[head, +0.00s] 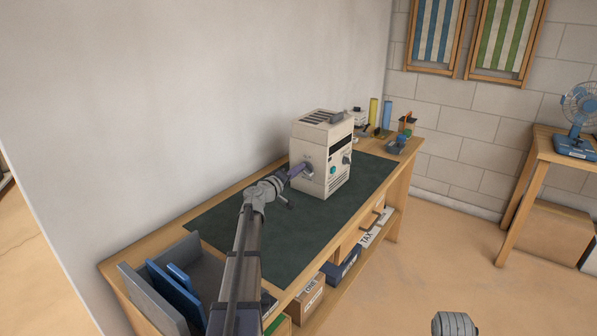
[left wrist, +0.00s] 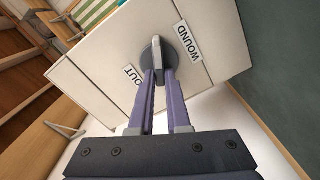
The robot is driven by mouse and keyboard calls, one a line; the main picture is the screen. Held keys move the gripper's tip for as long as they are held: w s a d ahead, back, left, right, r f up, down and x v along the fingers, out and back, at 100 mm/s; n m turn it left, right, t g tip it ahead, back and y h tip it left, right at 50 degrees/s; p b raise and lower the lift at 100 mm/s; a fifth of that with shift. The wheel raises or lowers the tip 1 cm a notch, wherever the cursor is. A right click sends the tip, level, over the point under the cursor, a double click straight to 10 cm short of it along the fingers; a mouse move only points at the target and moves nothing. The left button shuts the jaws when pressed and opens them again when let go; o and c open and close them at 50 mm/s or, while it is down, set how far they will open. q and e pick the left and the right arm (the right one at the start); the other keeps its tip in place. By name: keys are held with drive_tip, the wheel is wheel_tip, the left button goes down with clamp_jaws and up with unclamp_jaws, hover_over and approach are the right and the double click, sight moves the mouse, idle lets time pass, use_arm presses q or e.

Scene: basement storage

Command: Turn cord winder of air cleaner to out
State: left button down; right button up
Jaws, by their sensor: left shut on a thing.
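The air cleaner (head: 311,132), a cream box with a slotted top, stands upright on the dark green mat of the workbench. Its cord winder (left wrist: 185,38), a grey knob with a raised grip, is on the side panel that fills the left wrist view. The label OUT (left wrist: 133,76) is to the left of the winder and WOUND (left wrist: 187,43) is to its right. My left gripper (head: 297,171) reaches this side; its purple fingers (left wrist: 160,72) are shut on the winder's grip. The fingers partly hide the knob.
The workbench (head: 225,193) runs along the wall. A grey organiser with blue files (head: 170,290) stands at its near end, and small bottles and tools (head: 383,122) at its far end. A blue fan (head: 577,120) is on another table at right. Open floor lies between.

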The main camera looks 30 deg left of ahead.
use_arm(q)
drive_tip(key=n, duration=0.5)
drive_tip(key=f+n+b, duration=0.1)
drive_tip(key=n, duration=1.1)
drive_tip(key=shift+s+d+f+b, duration=0.1)
drive_tip(key=shift+d+f+b, duration=0.15)
drive_tip(key=shift+f+b, duration=0.15)
drive_tip(key=n, duration=0.6)
drive_tip(key=shift+d, duration=0.3)
drive_tip(key=c, duration=0.9)
unclamp_jaws()
drive_tip(key=shift+s, duration=0.1)
